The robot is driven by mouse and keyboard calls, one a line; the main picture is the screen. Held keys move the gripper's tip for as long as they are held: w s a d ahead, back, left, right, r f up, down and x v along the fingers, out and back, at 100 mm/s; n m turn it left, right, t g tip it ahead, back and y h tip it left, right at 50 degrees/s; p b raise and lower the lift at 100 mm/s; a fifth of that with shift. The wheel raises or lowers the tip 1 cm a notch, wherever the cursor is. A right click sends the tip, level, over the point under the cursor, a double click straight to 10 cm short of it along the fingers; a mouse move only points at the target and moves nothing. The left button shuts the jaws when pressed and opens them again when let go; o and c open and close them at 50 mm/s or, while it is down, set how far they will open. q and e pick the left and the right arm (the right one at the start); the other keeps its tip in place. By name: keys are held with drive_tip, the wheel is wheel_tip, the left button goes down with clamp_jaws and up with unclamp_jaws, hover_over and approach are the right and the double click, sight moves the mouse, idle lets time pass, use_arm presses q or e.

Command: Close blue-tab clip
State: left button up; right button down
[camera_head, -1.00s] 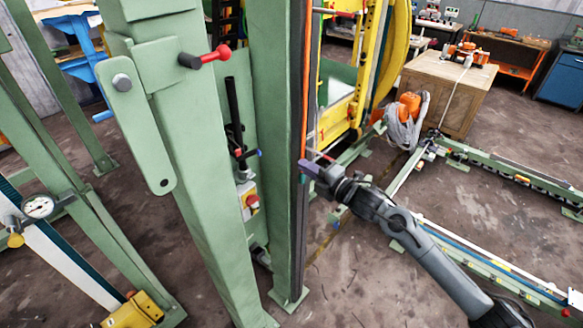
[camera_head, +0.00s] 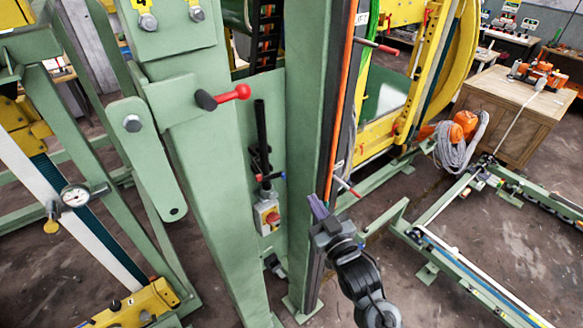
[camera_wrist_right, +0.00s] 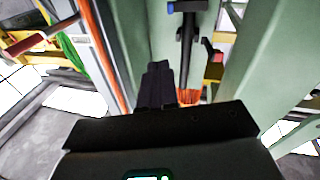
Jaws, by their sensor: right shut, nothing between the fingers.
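A black vertical bar with a small blue tab (camera_head: 280,175) and a red tab (camera_head: 258,178) stands in the recess between two green posts. I take it for the blue-tab clip. The blue tab also shows at the top of the right wrist view (camera_wrist_right: 171,7), with a red-tipped lever (camera_wrist_right: 214,53) below it. My right gripper (camera_head: 318,207) has its purple fingers together and empty, in front of the right green post, to the lower right of the blue tab and apart from it. Its fingers also show in the right wrist view (camera_wrist_right: 158,70). My left gripper is not in view.
A red-knobbed lever (camera_head: 235,94) sticks out from the left green post (camera_head: 205,180). A switch box with a red button (camera_head: 268,216) sits below the clip. The right green post (camera_head: 318,120) stands between recess and gripper. A red-tipped rod (camera_head: 348,187) is near the fingers.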

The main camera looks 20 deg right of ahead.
wheel_tip(320, 180, down, 3)
drive_tip(key=s+a+m+g+p, duration=0.1)
drive_tip(key=s+a+m, duration=0.1)
drive_tip(key=p, duration=0.3)
approach(285, 177)
drive_tip(key=w, duration=0.5)
drive_tip(key=shift+a, duration=0.3)
drive_tip(key=shift+w, duration=0.9)
drive_tip(key=shift+p, duration=0.3)
